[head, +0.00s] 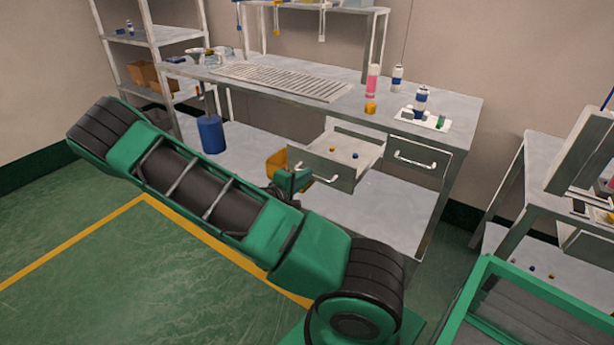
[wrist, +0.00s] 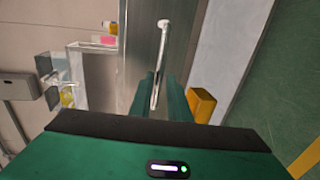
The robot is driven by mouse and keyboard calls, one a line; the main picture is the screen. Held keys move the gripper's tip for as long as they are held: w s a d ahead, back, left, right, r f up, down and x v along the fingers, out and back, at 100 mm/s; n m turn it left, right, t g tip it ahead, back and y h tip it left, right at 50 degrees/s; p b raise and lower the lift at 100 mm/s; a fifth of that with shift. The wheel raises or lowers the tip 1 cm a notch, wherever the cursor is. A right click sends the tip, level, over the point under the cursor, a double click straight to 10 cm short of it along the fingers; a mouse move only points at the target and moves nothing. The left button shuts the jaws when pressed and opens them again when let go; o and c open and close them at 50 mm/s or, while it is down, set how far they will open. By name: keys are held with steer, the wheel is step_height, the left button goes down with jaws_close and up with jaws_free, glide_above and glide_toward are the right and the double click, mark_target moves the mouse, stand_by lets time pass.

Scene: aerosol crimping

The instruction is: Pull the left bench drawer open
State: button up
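The left bench drawer (head: 335,165) stands pulled out from under the bench top, its inside showing with a yellow and a blue small item on its floor. Its pale bar handle (head: 326,180) runs across the front. My gripper (head: 294,180) is at the left end of that handle, partly hidden by my arm. In the wrist view the handle (wrist: 162,60) passes down between the two green fingers (wrist: 165,97), which look closed around it, beside the grey drawer front (wrist: 142,50).
The right bench drawer (head: 418,155) is shut. The bench top (head: 320,100) holds a pink bottle (head: 373,80), cans and a white tray (head: 440,123). A yellow bin (head: 277,161) and blue container (head: 211,134) are below. Green floor lies in front.

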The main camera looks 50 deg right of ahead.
steer(key=v, duration=0.7)
steer(key=shift+a, duration=0.35)
steer(key=shift+s, duration=0.1)
steer(key=s+a+r+m+g+y, duration=0.1)
steer(key=s+r+m+g+y, duration=0.2)
steer(key=s+m+g+y, duration=0.65)
steer(key=s+a+r+n+t+y, duration=0.1)
steer(key=s+a+r+t+y, duration=0.5)
steer(key=s+a+r, duration=0.4)
steer(key=s+r+t, duration=0.1)
steer(key=s+r, duration=0.2)
steer(key=shift+s+a+r, duration=0.3)
steer(key=shift+a, duration=0.1)
